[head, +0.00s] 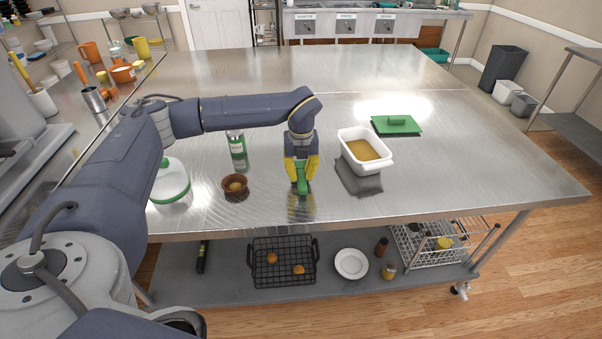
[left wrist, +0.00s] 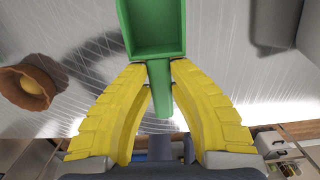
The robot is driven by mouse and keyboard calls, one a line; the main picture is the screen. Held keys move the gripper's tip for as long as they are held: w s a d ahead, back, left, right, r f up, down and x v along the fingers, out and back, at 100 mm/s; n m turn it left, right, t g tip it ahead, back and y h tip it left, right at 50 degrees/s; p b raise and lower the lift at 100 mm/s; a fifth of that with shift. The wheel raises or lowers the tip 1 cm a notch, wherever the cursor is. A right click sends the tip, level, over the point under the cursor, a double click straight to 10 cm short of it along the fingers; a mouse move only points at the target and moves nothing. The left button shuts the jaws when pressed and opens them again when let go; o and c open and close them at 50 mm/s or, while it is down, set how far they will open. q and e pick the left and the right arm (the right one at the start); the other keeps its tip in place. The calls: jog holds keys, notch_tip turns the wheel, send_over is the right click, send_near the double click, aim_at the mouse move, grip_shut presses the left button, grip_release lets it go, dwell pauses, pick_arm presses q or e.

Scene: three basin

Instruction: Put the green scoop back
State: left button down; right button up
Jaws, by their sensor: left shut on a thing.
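The green scoop (left wrist: 155,28) is in my left gripper (left wrist: 158,72), whose yellow fingers are shut on its handle in the left wrist view. In the head view, the left gripper (head: 301,168) points down over the steel table, with the green scoop (head: 302,187) below its fingertips. I cannot tell whether the scoop touches the table. A white tub (head: 378,165) of tan contents stands open to the right of the gripper. Its green lid (head: 397,124) lies on the table behind it. My right gripper is not in view.
A small brown bowl (head: 235,187), a green-and-white can (head: 238,152) and a white jar with a green band (head: 170,181) stand left of the gripper. The steel table (head: 480,150) is clear to the right and at the back. A wire basket (head: 283,262) is on the lower shelf.

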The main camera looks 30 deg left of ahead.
aim_at(301, 176)
pick_arm(q)
jog(key=shift+f, duration=0.1)
jog(key=c, duration=1.3)
grip_release()
jog(key=r, duration=1.2)
jog(key=shift+s+d+r, duration=0.1)
jog(key=shift+s+d, duration=0.1)
jog(key=shift+s, duration=0.1)
